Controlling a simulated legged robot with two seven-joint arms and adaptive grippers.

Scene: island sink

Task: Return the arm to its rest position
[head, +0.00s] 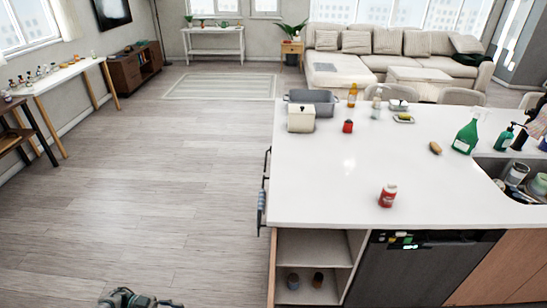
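My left gripper (138,299) shows only in part at the bottom edge of the head view, left of the island and over the wooden floor. It is dark with some green, and its lower part is cut off by the frame. I see nothing clearly held in it, and I cannot tell whether its fingers are open or shut. It is apart from the island. I do not make out my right gripper in this view.
The white island top (330,195) fills the right side. A sink (496,168) is at right. The floor (150,190) at left is clear.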

